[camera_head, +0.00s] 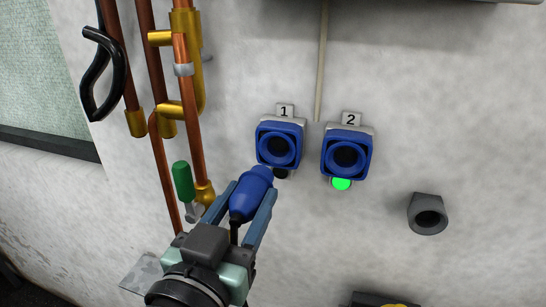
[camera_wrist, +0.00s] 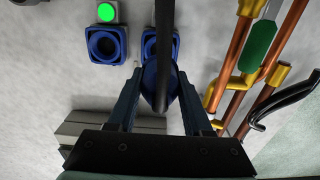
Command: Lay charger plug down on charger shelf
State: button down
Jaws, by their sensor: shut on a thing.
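My gripper (camera_head: 247,196) is shut on the blue charger plug (camera_head: 249,197), with one finger on each side of it. The plug points up toward the wall, just below and left of socket 1 (camera_head: 279,146) in the head view. Whether it touches the socket I cannot tell. In the wrist view the plug (camera_wrist: 150,88) sits between the fingers, partly hidden by a black cable. A flat grey plate (camera_head: 143,273), possibly the charger shelf, shows low at the left, partly hidden by my arm.
Socket 2 (camera_head: 346,154) has a lit green lamp (camera_head: 342,184) below it. Copper pipes (camera_head: 187,85) with a green handle (camera_head: 183,181) run close left of my gripper. A grey round holder (camera_head: 428,214) is on the wall at right. The wall between is clear.

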jog(key=shift+s+a, duration=0.1)
jog(key=shift+s, duration=0.4)
